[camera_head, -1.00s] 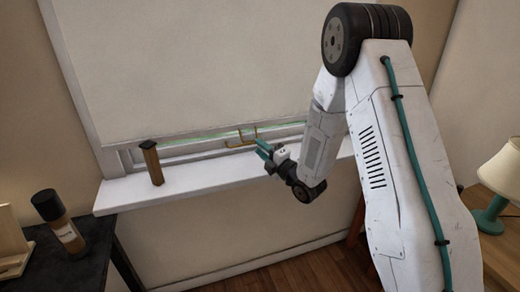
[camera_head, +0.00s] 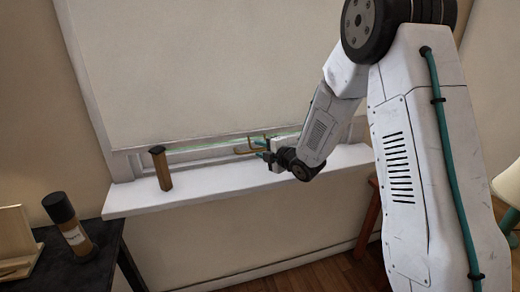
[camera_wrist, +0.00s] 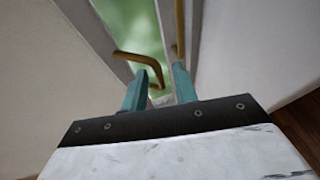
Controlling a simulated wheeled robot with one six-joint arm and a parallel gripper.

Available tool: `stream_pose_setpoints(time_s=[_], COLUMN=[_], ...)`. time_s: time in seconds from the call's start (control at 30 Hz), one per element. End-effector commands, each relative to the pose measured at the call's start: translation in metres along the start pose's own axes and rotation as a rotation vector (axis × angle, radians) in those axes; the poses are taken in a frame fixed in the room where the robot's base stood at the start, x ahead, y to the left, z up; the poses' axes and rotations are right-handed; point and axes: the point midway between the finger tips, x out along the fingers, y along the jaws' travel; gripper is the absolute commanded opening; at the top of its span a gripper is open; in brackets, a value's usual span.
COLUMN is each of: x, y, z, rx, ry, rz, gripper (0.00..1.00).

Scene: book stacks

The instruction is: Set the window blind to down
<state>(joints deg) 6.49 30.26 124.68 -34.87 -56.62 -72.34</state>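The cream window blind (camera_head: 200,65) hangs over most of the window, with a thin green strip of glass (camera_head: 205,142) bare under its lower edge. A brass handle (camera_head: 243,151) shows at that lower edge; it also appears in the wrist view (camera_wrist: 140,60). My gripper (camera_head: 260,150) is at the right end of the handle. In the wrist view its two teal fingers (camera_wrist: 160,88) are apart, and the bent end of the handle shows between or just beyond them. I cannot tell whether they touch it. A second brass bar (camera_wrist: 180,28) shows beyond the right finger.
The white sill (camera_head: 215,187) runs under the window, with a brown upright block (camera_head: 161,168) on it to the left. A dark table (camera_head: 95,265) at lower left holds a dark-capped bottle (camera_head: 70,224). A wooden stool (camera_head: 369,215) stands right of the sill.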

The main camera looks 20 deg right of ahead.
Motion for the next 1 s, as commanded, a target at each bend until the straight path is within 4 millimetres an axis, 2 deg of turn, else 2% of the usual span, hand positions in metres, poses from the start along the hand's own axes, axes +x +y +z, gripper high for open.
stream_pose_setpoints(time_s=[0.13, 0.4, 0.43, 0.5, 0.53, 0.77, 1.0], x=[0.012, 0.014, 0.014, 0.014, 0.013, 0.014, 0.021], y=[0.000, 0.000, 0.000, 0.000, 0.000, -0.003, -0.037], z=[0.000, 0.001, 0.001, 0.001, 0.001, 0.001, 0.004], rx=[0.000, 0.000, 0.000, 0.000, 0.000, 0.000, 0.003], ry=[0.001, -0.001, -0.001, -0.001, -0.001, -0.001, -0.002], rz=[0.001, 0.001, 0.001, 0.001, 0.001, 0.000, -0.004], gripper=[0.29, 0.29, 0.26, 0.06, 0.00, 0.00, 0.00])
